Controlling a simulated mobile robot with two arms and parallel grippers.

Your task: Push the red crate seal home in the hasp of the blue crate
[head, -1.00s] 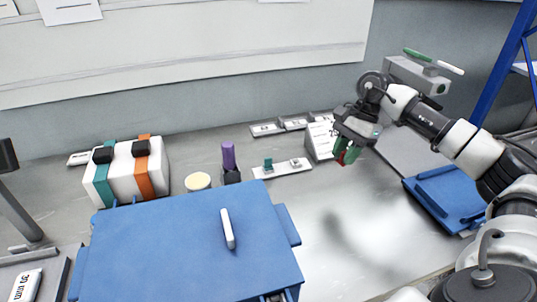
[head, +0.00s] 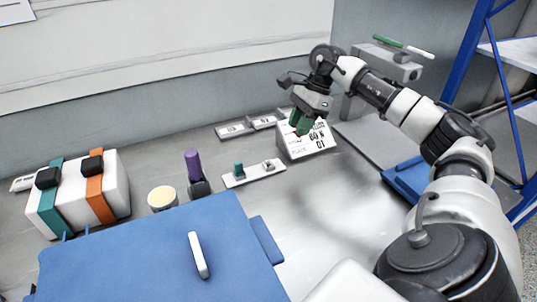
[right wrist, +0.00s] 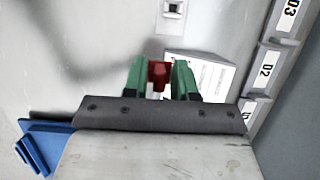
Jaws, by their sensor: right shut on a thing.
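My right gripper (head: 301,124) is in the air in front of a white printed card block, its green fingertips pointing down. In the right wrist view (right wrist: 159,78) its two green fingers are shut on the red crate seal (right wrist: 158,72), with a small pale part below the red. In the head view the seal is hidden by the fingers. The blue crate (head: 120,265) is at the lower left, with a white bar (head: 198,255) on its lid. The gripper is apart from it, up and to the right. The hasp cannot be made out. My left gripper is not in view.
A white case (head: 112,190) with teal and orange straps stands at left. A round cream-topped pot (head: 161,198), a purple-topped item (head: 193,168) and a white plate with a teal peg (head: 240,173) stand behind the crate.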

